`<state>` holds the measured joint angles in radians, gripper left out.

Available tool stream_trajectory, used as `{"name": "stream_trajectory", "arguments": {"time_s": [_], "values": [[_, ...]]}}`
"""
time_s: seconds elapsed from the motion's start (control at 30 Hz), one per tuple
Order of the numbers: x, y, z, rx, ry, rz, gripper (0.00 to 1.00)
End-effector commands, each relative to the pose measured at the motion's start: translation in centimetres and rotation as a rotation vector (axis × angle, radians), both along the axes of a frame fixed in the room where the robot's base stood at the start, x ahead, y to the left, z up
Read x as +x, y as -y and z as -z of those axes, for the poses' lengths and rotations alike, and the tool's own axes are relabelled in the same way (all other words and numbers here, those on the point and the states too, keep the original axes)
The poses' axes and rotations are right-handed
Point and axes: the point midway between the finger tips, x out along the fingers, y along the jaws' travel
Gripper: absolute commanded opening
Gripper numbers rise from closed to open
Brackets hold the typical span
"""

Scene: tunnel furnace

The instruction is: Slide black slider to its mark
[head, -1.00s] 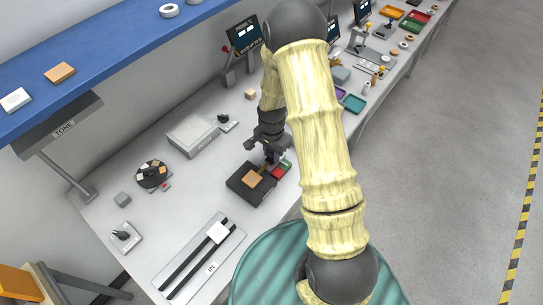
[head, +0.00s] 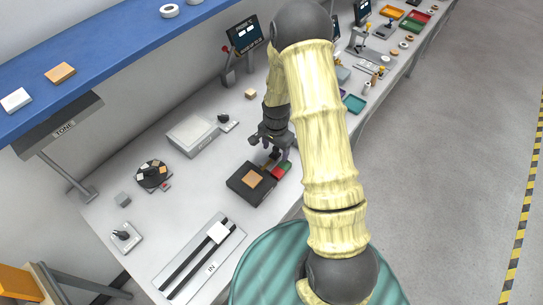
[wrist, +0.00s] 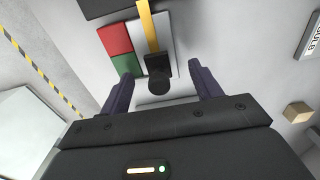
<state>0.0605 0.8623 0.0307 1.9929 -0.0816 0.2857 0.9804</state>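In the wrist view a black knob (wrist: 158,76), which looks like the black slider, sits at the end of a yellow strip (wrist: 148,28) on a pale plate. A red patch (wrist: 115,39) and a green patch (wrist: 126,64) lie to its left. My gripper (wrist: 160,73) is open, its two purple fingers apart with the knob between them in the picture. I see no finger touching it. In the head view my gripper (head: 272,152) is over the far side of the black box (head: 240,186); the knob cannot be made out there.
A twin-rail slide with a white block (head: 218,232) lies toward the front. A grey box (head: 193,134) and a small tan cube (head: 250,93) stand further back.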

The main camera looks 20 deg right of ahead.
Motion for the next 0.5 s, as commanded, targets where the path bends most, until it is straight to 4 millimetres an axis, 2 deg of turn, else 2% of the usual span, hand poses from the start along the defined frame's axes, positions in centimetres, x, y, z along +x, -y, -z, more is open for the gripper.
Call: {"name": "stream_trajectory", "arguments": {"time_s": [0.03,0.1,0.37,0.5], "values": [[0.0,0.0,0.0,-0.001,-0.001,0.0,0.74],[0.0,0.0,0.0,-0.001,-0.001,0.0,0.84],[-0.1,0.0,0.0,0.0,-0.001,0.0,0.84],[0.0,0.0,-1.1,-0.001,-0.001,0.0,0.84]]}}
